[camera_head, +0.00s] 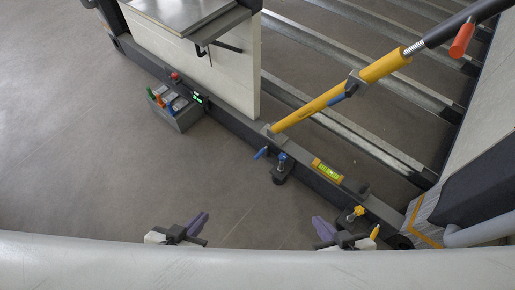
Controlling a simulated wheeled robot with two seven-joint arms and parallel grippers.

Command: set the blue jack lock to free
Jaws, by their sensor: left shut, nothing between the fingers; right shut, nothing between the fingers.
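A yellow jack tube (325,101) leans diagonally up to the right from the dark beam. My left gripper (199,221), with purple fingers, is shut and empty over the floor at the lower left. My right gripper (321,226) is shut and empty, below the beam and apart from the blue parts.
The dark beam (230,124) carries a yellow level (327,171) and a yellow knob (355,213). A grey box (181,117) with coloured levers stands at its left side. A white panel (215,75) rises behind it. A red handle (462,40) is upper right. The floor at left is clear.

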